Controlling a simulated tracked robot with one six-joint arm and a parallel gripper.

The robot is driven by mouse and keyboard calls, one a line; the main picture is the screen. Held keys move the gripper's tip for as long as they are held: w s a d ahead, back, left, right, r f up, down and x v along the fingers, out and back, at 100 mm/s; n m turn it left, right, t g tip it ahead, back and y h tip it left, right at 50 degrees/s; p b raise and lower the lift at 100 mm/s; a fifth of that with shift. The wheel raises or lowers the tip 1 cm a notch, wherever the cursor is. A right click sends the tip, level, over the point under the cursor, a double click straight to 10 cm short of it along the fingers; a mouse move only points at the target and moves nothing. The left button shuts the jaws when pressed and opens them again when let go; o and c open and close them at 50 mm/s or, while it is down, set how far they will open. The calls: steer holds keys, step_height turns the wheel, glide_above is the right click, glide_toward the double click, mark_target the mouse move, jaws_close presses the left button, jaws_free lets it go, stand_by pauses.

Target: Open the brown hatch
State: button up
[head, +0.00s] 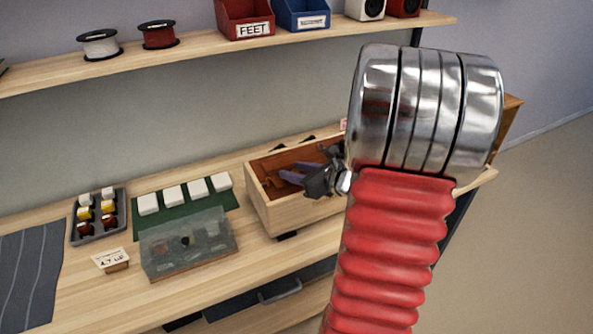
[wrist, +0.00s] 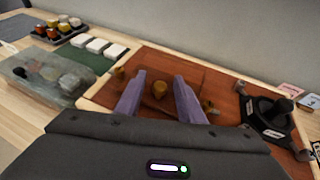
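The brown hatch (head: 283,163) is a reddish-brown wooden panel set in the top of a pale wooden box (head: 296,213) on the bench. It also fills the middle of the wrist view (wrist: 222,82), where it looks flat and closed, with small brown-orange knobs or fittings on it. My gripper (head: 288,175) is over the hatch in the head view, its purple fingers pointing left. My arm hides the box's right part.
A clear case (head: 188,245), a green mat (head: 170,213) with white blocks and a grey tray (head: 76,236) of small parts are left of the box. A black device (wrist: 268,112) is at the hatch's right. A shelf (head: 200,47) with bins runs above.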

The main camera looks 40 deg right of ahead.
jaws_close()
stand_by(0.4)
steer(key=shift+s+d, duration=0.1)
steer(key=shift+d, duration=0.15)
